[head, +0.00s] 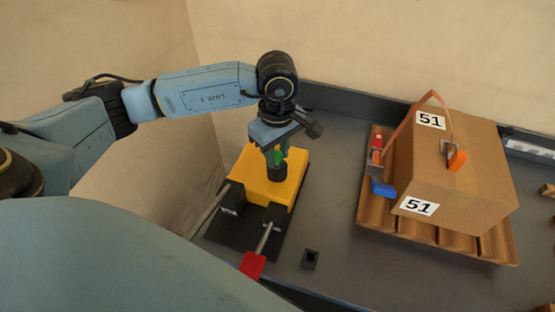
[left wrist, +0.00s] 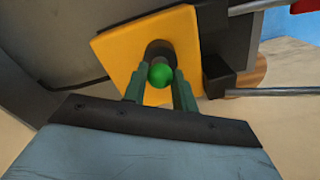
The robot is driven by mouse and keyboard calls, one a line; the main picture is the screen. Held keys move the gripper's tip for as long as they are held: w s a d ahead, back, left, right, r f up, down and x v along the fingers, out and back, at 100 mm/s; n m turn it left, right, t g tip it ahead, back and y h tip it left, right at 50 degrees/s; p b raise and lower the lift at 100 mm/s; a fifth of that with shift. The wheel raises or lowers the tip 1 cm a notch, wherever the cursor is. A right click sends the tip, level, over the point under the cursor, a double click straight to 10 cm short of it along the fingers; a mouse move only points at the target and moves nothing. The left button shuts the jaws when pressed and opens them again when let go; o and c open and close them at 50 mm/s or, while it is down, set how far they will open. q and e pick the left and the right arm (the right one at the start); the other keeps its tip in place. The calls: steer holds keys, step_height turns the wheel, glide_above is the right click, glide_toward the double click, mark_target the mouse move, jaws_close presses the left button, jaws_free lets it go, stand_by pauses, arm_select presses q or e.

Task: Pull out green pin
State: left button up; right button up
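The green pin shows as a round green head (left wrist: 161,75) on a black cylinder in a yellow block (head: 252,178). In the left wrist view the yellow block (left wrist: 112,52) lies behind the pin. My left gripper (head: 276,158) points down over the block, and its two green fingers (left wrist: 160,88) stand one on each side of the pin head. Any gap between fingers and pin is too small to judge, so I cannot tell if they grip it. The pin's shaft is hidden. My right gripper is not in view.
Two metal rods reach out from black clamps (head: 275,214) at the block's front; one has a red end (head: 252,264). A small black square piece (head: 310,258) lies to the right. A cardboard box (head: 470,165) marked 51 sits on a brown pallet (head: 372,212). The grey table between is clear.

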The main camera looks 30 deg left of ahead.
mark_target(277, 153)
arm_select(q)
jaws_close()
steer(key=shift+r, duration=0.25)
steer(key=shift+r+p, duration=0.4)
steer(key=shift+r, duration=0.15)
steer(key=shift+r, duration=0.2)
steer(key=shift+r+p, duration=0.65)
steer(key=shift+r, duration=0.4)
steer(key=shift+r, duration=0.1)
steer(key=shift+r+p, duration=1.4)
steer(key=shift+r, duration=1.05)
